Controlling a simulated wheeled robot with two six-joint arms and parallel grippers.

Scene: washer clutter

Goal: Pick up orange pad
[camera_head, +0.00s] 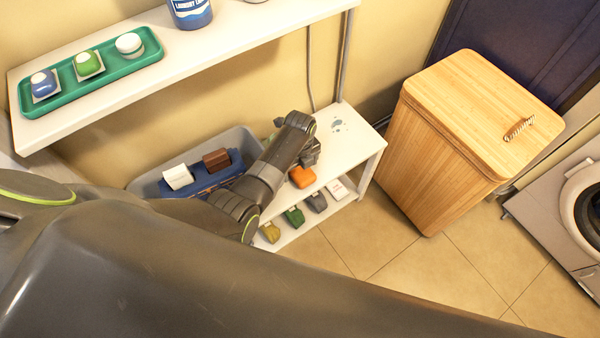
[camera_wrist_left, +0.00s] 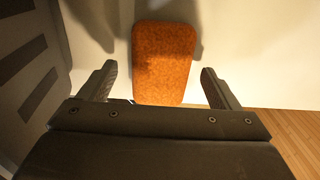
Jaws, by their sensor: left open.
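The orange pad (camera_head: 302,176) lies on the white shelf top near its front edge in the head view. In the left wrist view the orange pad (camera_wrist_left: 163,62) is a rough-textured block with rounded corners. My left gripper (camera_head: 309,158) is just behind the pad in the head view. In the left wrist view my left gripper (camera_wrist_left: 160,85) is open, with one finger on each side of the pad and a gap on both sides. It does not grip the pad. My right gripper is not in view.
A grey bin (camera_head: 148,184) with a blue caddy (camera_head: 215,182) stands left of the pad. Several small blocks sit on the lower shelf (camera_head: 290,233). A wooden hamper (camera_head: 420,150) stands to the right. A green tray (camera_head: 120,66) is on the upper shelf.

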